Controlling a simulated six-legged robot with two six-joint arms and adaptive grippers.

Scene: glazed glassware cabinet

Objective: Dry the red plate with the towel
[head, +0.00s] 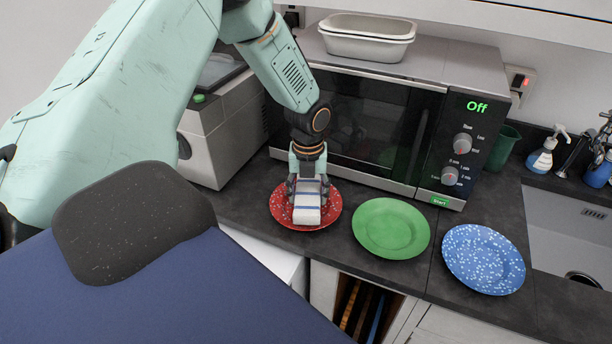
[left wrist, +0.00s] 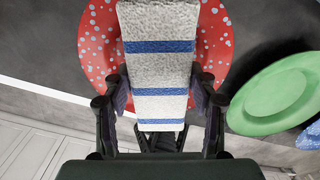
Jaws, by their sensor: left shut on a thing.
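The red plate (head: 279,209) with pale speckles lies on the dark counter in front of the microwave. It also shows in the left wrist view (left wrist: 97,45), partly hidden behind the towel. The towel (head: 307,207) is white with blue stripes and folded into a narrow pad. It also fills the middle of the left wrist view (left wrist: 160,70). My left gripper (head: 307,190) points down over the red plate and is shut on the towel, with a finger on each side. The towel is over the plate's middle; I cannot tell whether it touches the surface. My right gripper is not in view.
A green plate (head: 391,229) and a blue speckled plate (head: 483,259) lie to the right. The microwave (head: 365,120) stands close behind, with white tubs (head: 367,38) on top. A sink (head: 570,225) and a spray bottle (head: 545,153) are at the far right.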

